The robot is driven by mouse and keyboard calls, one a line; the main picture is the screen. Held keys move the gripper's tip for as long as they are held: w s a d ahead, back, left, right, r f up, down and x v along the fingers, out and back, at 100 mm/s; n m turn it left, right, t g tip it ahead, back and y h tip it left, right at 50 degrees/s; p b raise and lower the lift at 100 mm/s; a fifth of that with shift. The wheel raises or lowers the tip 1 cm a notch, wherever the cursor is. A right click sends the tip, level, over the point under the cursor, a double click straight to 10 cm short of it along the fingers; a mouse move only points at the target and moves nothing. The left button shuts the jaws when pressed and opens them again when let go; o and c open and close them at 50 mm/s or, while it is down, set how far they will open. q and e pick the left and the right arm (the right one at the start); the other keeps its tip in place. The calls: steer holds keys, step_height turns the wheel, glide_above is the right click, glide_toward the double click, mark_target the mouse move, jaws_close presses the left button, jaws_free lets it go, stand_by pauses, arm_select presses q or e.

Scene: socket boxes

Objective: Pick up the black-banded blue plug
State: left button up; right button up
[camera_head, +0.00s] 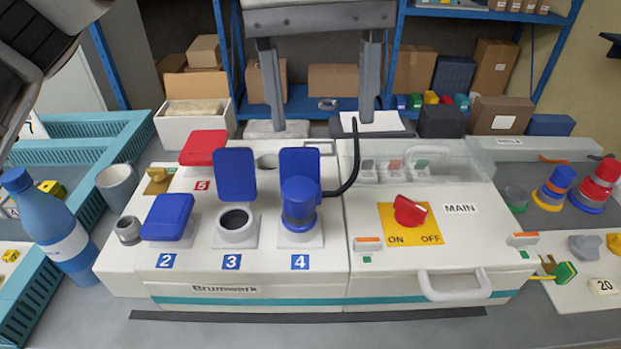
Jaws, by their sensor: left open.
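A blue plug (556,188) with dark bands and a yellow ring at its foot stands upright on the right, beside a red plug (597,185). Another blue plug (300,203) with a black cable sits upright in socket 4 of the white socket box (250,292); its banding is hard to tell. My left gripper (28,65) is at the top left, cut by the frame edge, open and far from both blue plugs. Nothing shows in its grip. My right gripper is out of view.
Socket 3 (236,224) is open under a raised blue lid. Socket 2 has its blue lid (167,217) down. A red switch (410,210) and a handle (455,287) are on the MAIN box. A blue bottle (48,228), mug (118,186) and teal crate (92,124) stand left.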

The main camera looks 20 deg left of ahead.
mark_target(300, 187)
arm_select(q)
steer(key=shift+t+y, duration=0.5)
steer(key=shift+y, duration=0.2)
steer(key=a+f, duration=0.1)
steer(key=f, duration=0.1)
steer(key=w+a+f, duration=0.1)
steer(key=f, duration=0.5)
steer(key=shift+w+a+f, duration=0.1)
steer(key=shift+w+a, duration=0.1)
steer(key=shift+a, duration=0.2)
steer(key=shift+f+p, duration=0.3)
steer(key=shift+f, duration=2.5)
steer(key=c, duration=1.2)
steer(key=shift+o, duration=0.2)
steer(key=shift+r, duration=0.1)
